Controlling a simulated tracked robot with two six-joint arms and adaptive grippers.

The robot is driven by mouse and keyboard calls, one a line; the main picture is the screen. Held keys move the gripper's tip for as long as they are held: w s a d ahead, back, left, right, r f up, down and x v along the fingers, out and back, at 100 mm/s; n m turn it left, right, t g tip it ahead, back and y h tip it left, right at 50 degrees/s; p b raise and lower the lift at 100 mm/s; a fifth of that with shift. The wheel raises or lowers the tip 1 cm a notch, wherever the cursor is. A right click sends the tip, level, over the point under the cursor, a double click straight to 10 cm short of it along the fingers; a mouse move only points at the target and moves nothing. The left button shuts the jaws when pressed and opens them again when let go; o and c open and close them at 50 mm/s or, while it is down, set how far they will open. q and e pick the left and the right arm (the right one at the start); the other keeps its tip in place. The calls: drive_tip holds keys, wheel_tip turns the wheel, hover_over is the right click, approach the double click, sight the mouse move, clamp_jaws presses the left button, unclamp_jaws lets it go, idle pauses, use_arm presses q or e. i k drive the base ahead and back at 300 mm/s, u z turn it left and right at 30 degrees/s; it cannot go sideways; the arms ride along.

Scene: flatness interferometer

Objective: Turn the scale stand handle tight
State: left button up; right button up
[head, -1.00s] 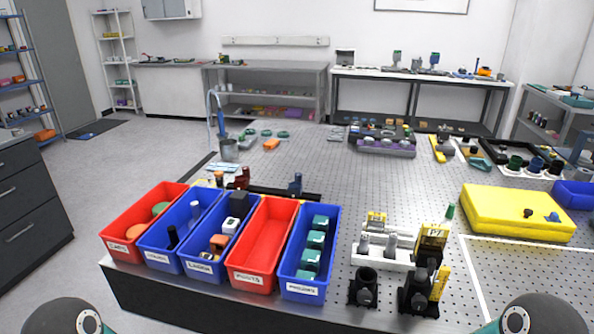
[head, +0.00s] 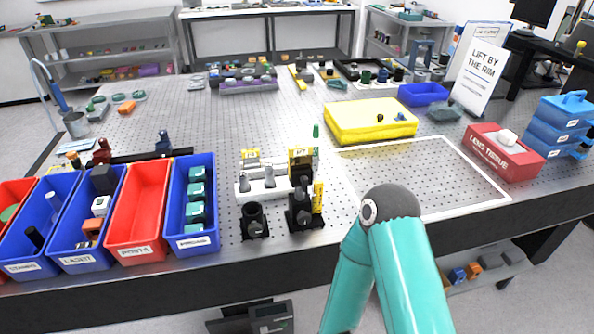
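A black stand with a yellow scale (head: 318,197) stands near the front edge of the perforated metal table; I take it for the scale stand. A dark grey knob sits low on its front, and I cannot tell how tight it is. A shorter black holder (head: 254,221) stands just left of it. Behind them is a white block (head: 262,188) with grey posts and yellow labelled parts. A green-tipped piece (head: 316,133) rises behind the scale. Neither gripper is in view; only a teal link of my arm shows, right of the stand.
Red and blue bins, including a blue one with teal parts (head: 190,244), line the front left. A yellow slab (head: 370,120) lies behind a white-outlined area (head: 420,175), which is bare. A red tissue box (head: 503,155) and blue cases (head: 562,125) stand at right.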

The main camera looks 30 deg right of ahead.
sight(303, 179)
drive_tip(key=z, duration=0.85)
drive_tip(key=k, duration=0.8)
drive_tip(key=u, duration=0.9)
drive_tip(key=i, duration=0.55)
drive_tip(key=z, duration=0.05)
